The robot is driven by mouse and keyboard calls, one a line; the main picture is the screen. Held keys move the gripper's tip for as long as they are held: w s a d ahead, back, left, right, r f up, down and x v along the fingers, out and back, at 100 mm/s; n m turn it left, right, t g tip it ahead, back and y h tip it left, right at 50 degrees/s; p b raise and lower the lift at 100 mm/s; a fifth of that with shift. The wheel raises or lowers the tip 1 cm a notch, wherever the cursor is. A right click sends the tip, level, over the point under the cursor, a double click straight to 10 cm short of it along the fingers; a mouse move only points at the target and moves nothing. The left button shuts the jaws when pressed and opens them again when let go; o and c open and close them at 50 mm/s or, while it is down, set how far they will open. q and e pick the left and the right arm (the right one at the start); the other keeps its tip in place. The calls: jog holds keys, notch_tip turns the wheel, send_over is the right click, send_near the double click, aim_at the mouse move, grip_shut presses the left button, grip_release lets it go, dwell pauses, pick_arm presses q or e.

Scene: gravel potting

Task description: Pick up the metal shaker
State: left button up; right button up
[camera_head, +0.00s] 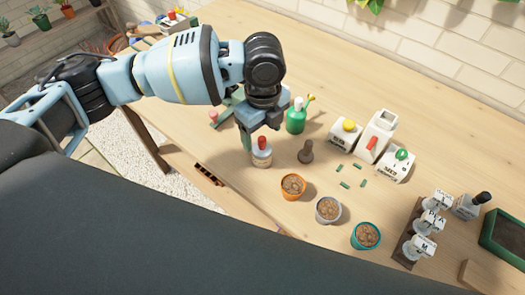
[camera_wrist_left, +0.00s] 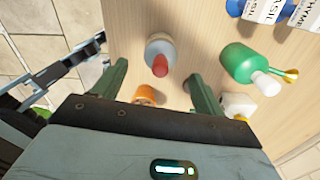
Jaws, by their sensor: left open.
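A small rounded grey-and-white container with a red top (camera_head: 262,152) stands upright on the wooden table. It looks like the metal shaker, though I cannot confirm its material. It also shows in the left wrist view (camera_wrist_left: 160,50), just beyond the gap between the fingers. My left gripper (camera_head: 258,128) is just above and beside it in the head view. Its two green fingers are spread apart and empty in the left wrist view (camera_wrist_left: 157,72). The container is not clasped. My right gripper is not in view.
An orange pot (camera_head: 293,187), a grey pot (camera_head: 328,209) and a teal pot (camera_head: 367,236) are nearer. White containers (camera_head: 376,132) stand behind; a rack (camera_head: 407,247) holds labelled jars.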

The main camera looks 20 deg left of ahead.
aim_at(262, 138)
pick_arm(q)
jog(key=shift+f, duration=2.6)
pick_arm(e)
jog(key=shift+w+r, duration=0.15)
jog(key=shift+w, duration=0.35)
pick_arm(q)
jog(key=shift+c, duration=0.2)
jog(key=c, duration=1.1)
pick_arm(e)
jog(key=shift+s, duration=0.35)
pick_arm(q)
jog(key=shift+r, duration=0.1)
